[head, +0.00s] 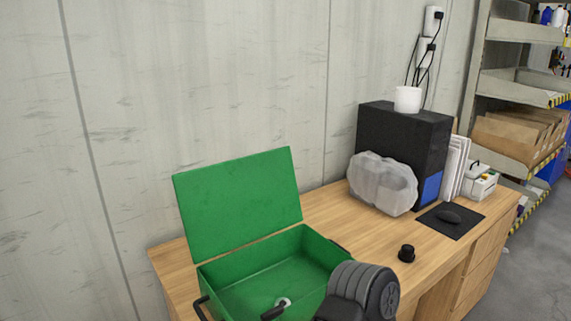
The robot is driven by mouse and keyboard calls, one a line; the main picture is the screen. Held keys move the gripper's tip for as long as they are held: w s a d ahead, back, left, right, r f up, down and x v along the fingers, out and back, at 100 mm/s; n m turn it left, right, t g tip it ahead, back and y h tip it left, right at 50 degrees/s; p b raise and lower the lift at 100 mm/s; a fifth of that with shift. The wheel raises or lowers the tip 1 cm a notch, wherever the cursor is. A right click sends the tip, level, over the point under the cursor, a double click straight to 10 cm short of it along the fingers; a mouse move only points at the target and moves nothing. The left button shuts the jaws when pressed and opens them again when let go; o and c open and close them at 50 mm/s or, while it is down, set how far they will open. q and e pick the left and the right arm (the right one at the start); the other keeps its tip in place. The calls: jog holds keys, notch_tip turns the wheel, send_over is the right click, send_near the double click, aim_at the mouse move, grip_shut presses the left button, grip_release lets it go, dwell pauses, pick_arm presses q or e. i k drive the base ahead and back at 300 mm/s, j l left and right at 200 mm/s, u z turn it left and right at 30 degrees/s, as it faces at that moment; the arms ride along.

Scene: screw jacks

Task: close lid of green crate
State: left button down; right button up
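The green crate (315,250) stands on the wooden desk with its top open. Its flat green lid (240,203) is raised at the back edge, leaning slightly back toward the wall. A dark handle (201,309) shows on the crate's left side. A dark grey ribbed rounded part (362,287), probably of my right arm, covers the crate's front right corner. Neither gripper's fingertips can be made out.
A concrete wall rises behind.

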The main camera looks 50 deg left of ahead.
aim_at(225, 206)
jog(key=k+j+z, duration=0.3)
jog(key=j, duration=0.15)
jog(key=k+j+z, duration=0.2)
jog(key=j+z, duration=0.15)
jog(key=k+j, duration=0.7)
jog(key=j, duration=0.15)
jog(key=k+j, duration=0.75)
jog(key=j, duration=0.15)
